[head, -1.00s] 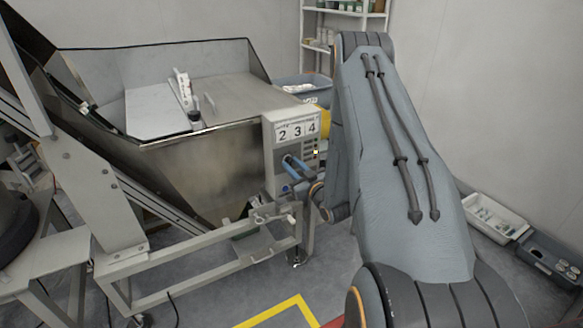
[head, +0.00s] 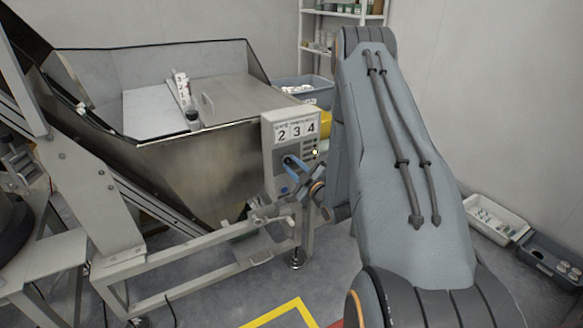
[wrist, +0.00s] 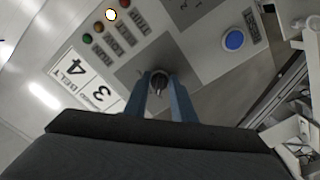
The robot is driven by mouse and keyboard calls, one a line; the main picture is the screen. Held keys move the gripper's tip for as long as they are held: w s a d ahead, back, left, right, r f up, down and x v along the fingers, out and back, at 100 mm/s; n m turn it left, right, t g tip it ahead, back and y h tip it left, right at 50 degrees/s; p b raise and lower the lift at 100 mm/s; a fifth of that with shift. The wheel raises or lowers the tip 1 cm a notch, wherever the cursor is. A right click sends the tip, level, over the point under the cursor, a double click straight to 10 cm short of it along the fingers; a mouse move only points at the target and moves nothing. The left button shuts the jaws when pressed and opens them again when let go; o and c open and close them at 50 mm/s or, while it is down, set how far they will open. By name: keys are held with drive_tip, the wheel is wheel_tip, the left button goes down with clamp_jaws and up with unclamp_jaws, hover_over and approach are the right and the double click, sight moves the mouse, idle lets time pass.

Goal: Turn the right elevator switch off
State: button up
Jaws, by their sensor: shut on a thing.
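The elevator control box (head: 280,131) is a grey panel marked 2 3 4, on the front right of the metal hopper. In the wrist view, a dark rotary switch knob (wrist: 158,83) sits on the panel's grey plate. My gripper (head: 288,161) is at the panel face, its two blue fingers shut on the knob, one on each side; it also shows in the wrist view (wrist: 161,80). The fingers partly cover the knob, and its pointer direction is hard to tell. Nearby lettering is too small to read as the right elevator label.
A round blue button (wrist: 234,40) sits beside the switch on the panel. Several small indicator lamps line the panel; one lamp (wrist: 111,15) is lit. The steel hopper (head: 200,165) stands left of the box. A yellow-marked floor area lies below.

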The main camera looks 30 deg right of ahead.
idle(0.4)
drive_tip(key=o, duration=1)
drive_tip(key=shift+s, duration=0.15)
drive_tip(key=s+b, duration=0.1)
drive_tip(key=s, duration=0.6)
drive_tip(key=shift+s+d, duration=0.1)
drive_tip(key=shift+s, duration=0.2)
